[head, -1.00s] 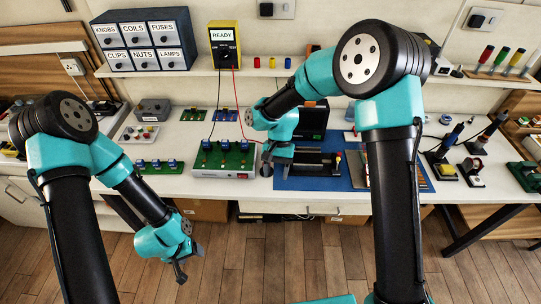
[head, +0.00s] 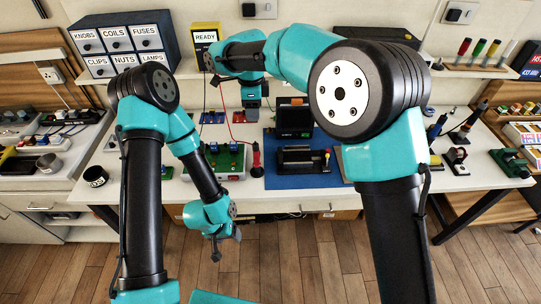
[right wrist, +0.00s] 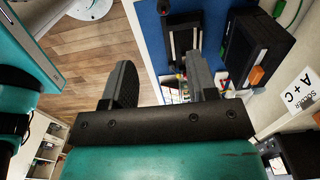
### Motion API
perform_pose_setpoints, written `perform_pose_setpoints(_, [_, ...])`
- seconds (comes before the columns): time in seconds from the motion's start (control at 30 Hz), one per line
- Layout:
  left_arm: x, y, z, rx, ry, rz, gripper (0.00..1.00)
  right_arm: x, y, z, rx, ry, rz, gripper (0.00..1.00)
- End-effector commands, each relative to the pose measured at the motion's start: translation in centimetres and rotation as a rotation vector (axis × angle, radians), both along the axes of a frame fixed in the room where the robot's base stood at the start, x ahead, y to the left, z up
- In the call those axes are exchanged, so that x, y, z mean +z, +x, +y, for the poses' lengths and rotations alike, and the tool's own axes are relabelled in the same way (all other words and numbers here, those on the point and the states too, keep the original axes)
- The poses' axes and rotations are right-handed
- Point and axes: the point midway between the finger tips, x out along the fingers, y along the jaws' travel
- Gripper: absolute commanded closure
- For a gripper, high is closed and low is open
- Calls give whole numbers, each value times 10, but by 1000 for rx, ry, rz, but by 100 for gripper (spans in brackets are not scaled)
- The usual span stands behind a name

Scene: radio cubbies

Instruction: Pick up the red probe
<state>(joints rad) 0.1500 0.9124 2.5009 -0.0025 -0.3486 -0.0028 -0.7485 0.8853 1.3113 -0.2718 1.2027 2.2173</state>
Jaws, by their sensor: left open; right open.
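The red probe (head: 257,158) stands roughly upright on the bench, just right of the green circuit board (head: 230,161). A thin red lead runs from it up toward the meter marked READY (head: 204,36), which my right arm partly covers. My right gripper (head: 252,112) is open and empty, above the probe in the head view and apart from it. Its two spread fingers show in the right wrist view (right wrist: 160,85), where I cannot make out the probe. My left gripper (head: 219,245) is open and empty, low over the floor in front of the bench.
A blue mat (head: 285,181) with a black fixture (head: 303,159) lies right of the probe. A black box with an orange part (head: 294,118) stands behind it. Labelled drawers (head: 121,43) stand at the upper left. The floor in front is clear.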

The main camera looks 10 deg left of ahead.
Motion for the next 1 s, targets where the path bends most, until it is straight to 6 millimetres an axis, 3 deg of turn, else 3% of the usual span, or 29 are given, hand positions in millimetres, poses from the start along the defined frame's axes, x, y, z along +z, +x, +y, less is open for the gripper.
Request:
perform_pose_setpoints(0.3, [0,0,0,0,0,0,36,0,0,1,-7,0,-2,47])
perform_pose_setpoints(0.47, [0,0,0,0,0,0,36,-9,0,1,-6,-1,-1,47])
perform_pose_setpoints(1.0, [0,0,0,0,0,0,36,-98,0,0,-5,-2,1,47])
